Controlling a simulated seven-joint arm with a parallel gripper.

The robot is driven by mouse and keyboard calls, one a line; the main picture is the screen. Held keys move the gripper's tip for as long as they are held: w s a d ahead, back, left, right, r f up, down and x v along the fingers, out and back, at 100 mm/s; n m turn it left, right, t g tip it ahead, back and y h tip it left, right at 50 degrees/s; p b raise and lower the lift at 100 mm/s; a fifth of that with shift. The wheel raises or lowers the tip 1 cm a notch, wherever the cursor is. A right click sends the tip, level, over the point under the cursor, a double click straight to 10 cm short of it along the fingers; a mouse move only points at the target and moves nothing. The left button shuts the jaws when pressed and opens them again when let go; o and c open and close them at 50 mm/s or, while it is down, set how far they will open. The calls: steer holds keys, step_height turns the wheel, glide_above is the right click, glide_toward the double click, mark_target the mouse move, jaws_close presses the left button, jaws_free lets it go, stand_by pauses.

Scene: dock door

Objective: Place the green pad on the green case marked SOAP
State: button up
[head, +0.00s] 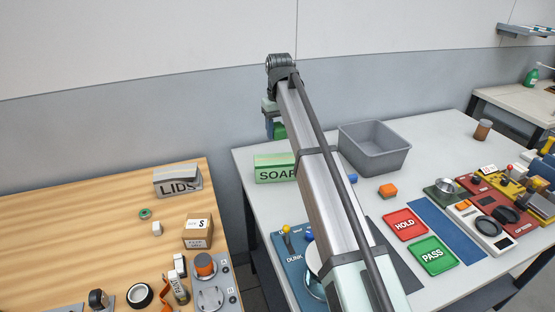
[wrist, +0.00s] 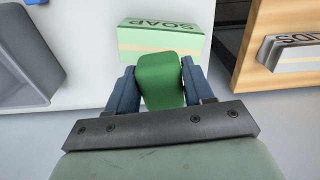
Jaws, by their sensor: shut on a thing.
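My gripper (wrist: 160,88) is shut on the green pad (wrist: 160,72), which sits between its two blue fingers in the wrist view. In the head view the green pad (head: 280,131) shows in part under my gripper (head: 271,128), behind my arm. The green case marked SOAP (head: 272,174) stands on the white table, its right end hidden by my arm. In the wrist view the SOAP case (wrist: 190,36) lies beyond the pad, and the pad covers part of its near edge. The pad appears to be held above the table, apart from the case.
A grey bin (head: 374,150) stands right of the case. Red HOLD (head: 405,225) and green PASS (head: 433,256) mats lie in front. A LIDS box (head: 178,182) stands on the wooden table at left.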

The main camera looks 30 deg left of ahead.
mark_target(278, 160)
steer(key=shift+w+a+r, duration=0.35)
steer(key=shift+w+a, duration=0.2)
steer(key=shift+w, duration=0.15)
steer(key=shift+s+d+f+m, duration=0.15)
steer(key=shift+m, duration=0.15)
steer(key=shift+f, duration=4.95)
steer(key=o, duration=1)
steer(key=shift+f, duration=0.1)
step_height(278, 160, up, 12)
steer(key=shift+r, duration=0.15)
